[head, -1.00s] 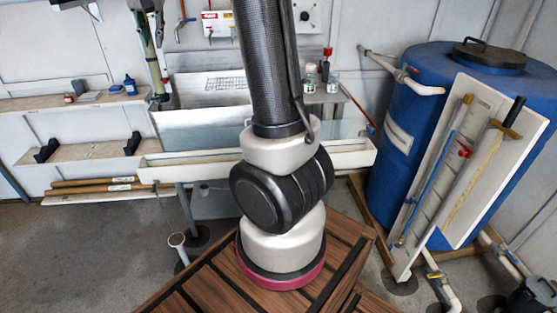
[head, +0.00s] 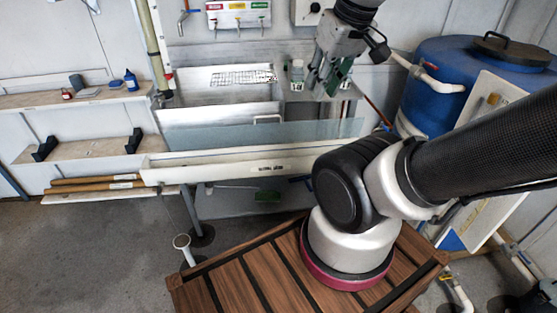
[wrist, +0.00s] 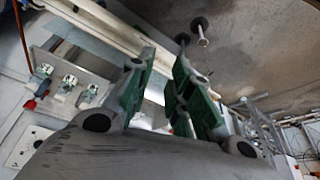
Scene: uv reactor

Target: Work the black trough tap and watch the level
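The long white trough (head: 215,172) runs across the middle of the head view, with a small label on its front. A small dark-blue or black piece (head: 300,178) shows under its front edge beside my arm; I cannot tell whether it is the black tap. A clear pane (head: 310,131) stands behind the trough's front, and no water level can be read. My gripper (head: 328,86) is above and behind the trough near the back shelf. In the wrist view its green-padded fingers (wrist: 162,62) are apart with nothing visible between them. The trough's pale edge (wrist: 110,22) lies beyond them.
A panel with three small valves (head: 238,16) hangs on the back wall. A blue tank (head: 432,92) is at right. A white standpipe (head: 182,245) rises from the floor. Wall shelves (head: 80,152) are at left.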

